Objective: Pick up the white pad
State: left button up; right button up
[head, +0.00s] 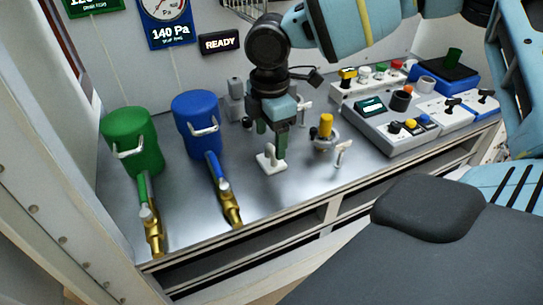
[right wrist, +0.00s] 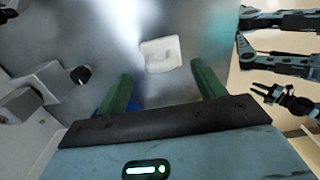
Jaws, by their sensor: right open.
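The white pad (head: 270,161) is a small, pale block with a short upright part, lying on the grey metal deck in the middle of the head view. It also shows in the right wrist view (right wrist: 160,54), just beyond the fingertips. My right gripper (head: 271,150) points down over the pad with its two green fingers apart. In the right wrist view the fingers (right wrist: 161,73) stand on either side of the pad's line, with nothing between them. I cannot tell how high the tips are above the pad.
A green canister (head: 134,142) and a blue canister (head: 195,122) with brass-ended pipes stand left. A yellow-topped fitting (head: 326,125) and a small white piece (head: 342,154) stand close right of the gripper. A grey control box (head: 385,130) is farther right. The deck's front edge is near.

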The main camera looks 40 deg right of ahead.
aim_at(271, 146)
jog(key=shift+s+f, duration=0.15)
jog(key=shift+f, duration=1.7)
jog(key=c, duration=1.1)
